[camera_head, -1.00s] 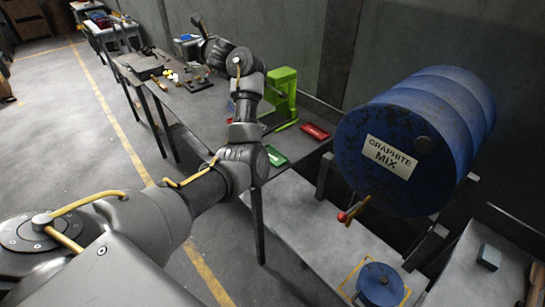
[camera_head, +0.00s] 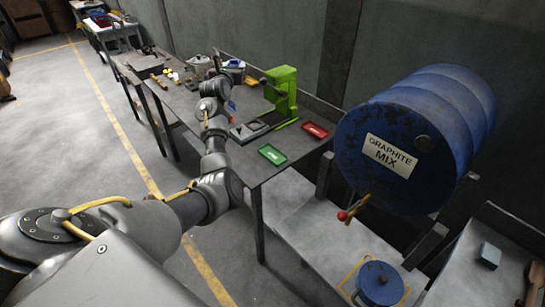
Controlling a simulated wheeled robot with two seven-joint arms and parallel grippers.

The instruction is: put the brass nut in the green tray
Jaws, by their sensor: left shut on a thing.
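The green tray (camera_head: 273,154) lies on the dark workbench (camera_head: 265,170) near its front right corner, and it looks empty. My left gripper (camera_head: 216,62) is over the far part of the workbench, well behind and to the left of the green tray. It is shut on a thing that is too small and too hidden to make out. I cannot pick out the brass nut for certain anywhere in view. My right gripper is not in view.
A red tray (camera_head: 315,130) lies right of the green one. A green press (camera_head: 282,90) stands behind them, with a dark plate (camera_head: 258,126) at its foot. Small items crowd the bench's far end.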

